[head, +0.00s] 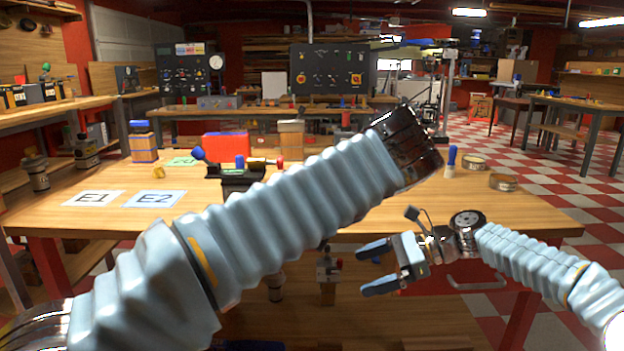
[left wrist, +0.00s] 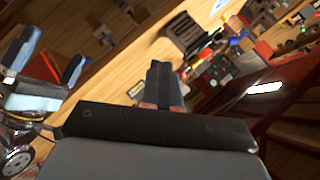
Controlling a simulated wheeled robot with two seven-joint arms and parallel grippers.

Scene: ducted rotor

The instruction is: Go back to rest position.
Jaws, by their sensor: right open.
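My right gripper (head: 376,268) is open and empty. It hangs in front of the table's near edge at the lower right, fingers pointing left. It also shows at the left of the left wrist view (left wrist: 50,60). My left arm crosses the head view from lower left to upper right, over the table, ending in a dark wrist. My left gripper is not seen in the head view. In the left wrist view my left gripper (left wrist: 164,72) has its dark fingers together, with nothing visible between them.
The wooden table (head: 520,210) carries cards E1 (head: 93,198) and E2 (head: 154,199), a black fixture (head: 238,180), a red box (head: 226,146), a blue-handled tool (head: 451,162) and round tins (head: 503,182). My left arm hides the table's middle. Checkered floor is open at right.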

